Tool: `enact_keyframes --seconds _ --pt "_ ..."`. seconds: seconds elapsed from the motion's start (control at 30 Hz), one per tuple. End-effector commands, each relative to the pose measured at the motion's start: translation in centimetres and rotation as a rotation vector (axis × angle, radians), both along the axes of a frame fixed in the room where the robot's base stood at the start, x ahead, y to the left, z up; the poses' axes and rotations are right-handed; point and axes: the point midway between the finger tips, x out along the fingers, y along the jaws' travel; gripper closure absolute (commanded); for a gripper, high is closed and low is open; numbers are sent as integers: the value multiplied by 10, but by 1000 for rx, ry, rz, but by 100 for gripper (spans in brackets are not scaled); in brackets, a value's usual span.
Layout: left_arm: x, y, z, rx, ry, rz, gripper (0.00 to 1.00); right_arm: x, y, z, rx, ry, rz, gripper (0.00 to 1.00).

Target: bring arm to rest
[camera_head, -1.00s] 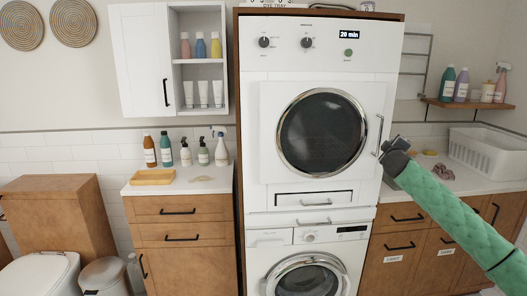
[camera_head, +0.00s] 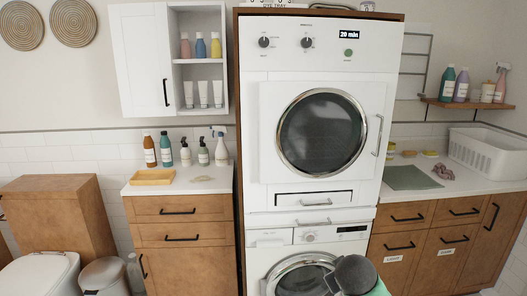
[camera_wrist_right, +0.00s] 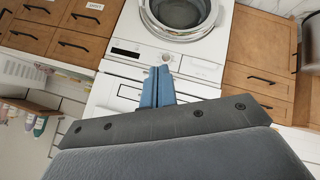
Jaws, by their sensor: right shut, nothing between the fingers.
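My right arm shows in the head view only as a dark rounded part with a green sleeve (camera_head: 356,275) at the bottom, in front of the washing machine. In the right wrist view my right gripper (camera_wrist_right: 158,80) shows its two blue fingers together, with nothing between them. The fingers appear in front of the white washing machine (camera_wrist_right: 150,55), and I see no contact. In the head view the dryer (camera_head: 318,130) stands above the washer (camera_head: 290,262), with its round door closed and its display reading 20 min. My left gripper is not in view.
A wooden cabinet (camera_head: 182,235) with bottles on top stands at left. A counter (camera_head: 470,180) at right holds a grey-green cloth (camera_head: 411,178), a crumpled pinkish cloth (camera_head: 443,172) and a white basket (camera_head: 487,150).

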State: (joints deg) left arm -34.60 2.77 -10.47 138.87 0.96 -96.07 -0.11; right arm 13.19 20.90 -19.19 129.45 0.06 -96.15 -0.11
Motion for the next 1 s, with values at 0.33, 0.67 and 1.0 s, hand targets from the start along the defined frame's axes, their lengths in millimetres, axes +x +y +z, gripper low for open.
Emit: enact_keyframes --seconds 0.33,0.67,1.0 --pt "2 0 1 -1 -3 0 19 -101 27 -64 170 120 -12 100" --pt "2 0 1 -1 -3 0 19 -195 39 -135 277 287 -79 100" --pt "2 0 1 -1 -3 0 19 -304 55 -213 344 512 -150 100"
